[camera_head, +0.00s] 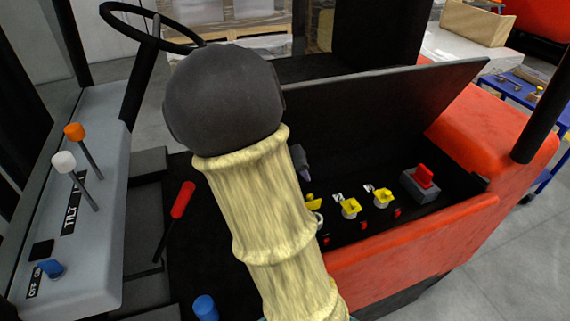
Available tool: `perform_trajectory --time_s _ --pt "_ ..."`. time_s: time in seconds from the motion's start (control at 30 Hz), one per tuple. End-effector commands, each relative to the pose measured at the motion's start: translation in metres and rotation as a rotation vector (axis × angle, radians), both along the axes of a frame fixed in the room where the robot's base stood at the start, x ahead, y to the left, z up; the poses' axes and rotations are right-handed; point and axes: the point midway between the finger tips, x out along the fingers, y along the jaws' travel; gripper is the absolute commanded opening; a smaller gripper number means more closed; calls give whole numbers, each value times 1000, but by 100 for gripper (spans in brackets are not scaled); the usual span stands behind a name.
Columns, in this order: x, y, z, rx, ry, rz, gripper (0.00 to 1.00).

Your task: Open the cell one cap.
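An open compartment holds a row of yellow caps on light cell tops. The cap marked 2 (350,207) and the cap marked 3 (382,197) show clearly. A further yellow cap (310,201) at the left end of the row is partly hidden behind my arm. Its number is not visible; by its place in the row it looks like the cell one cap, and I cannot tell whether it is open. My arm's beige sleeve and dark round joint fill the middle of the view. A small grey-blue piece beside the sleeve may be part of my gripper; its fingers are not clear.
The compartment's dark lid (380,100) stands raised behind the caps. A red plug on a grey block (422,185) sits at the right end. The red body wall (410,245) edges the front. Levers (73,132) and a steering wheel (150,25) stand left.

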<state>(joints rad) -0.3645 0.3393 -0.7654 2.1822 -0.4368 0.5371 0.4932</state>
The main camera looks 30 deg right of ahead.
Motion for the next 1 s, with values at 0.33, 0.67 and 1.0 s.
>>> perform_trajectory --time_s 0.33,0.67,1.0 --pt "-2 28 53 1 -2 1 43" --pt "-3 31 58 -1 -1 -2 43" --pt "-10 57 37 99 7 78 0"
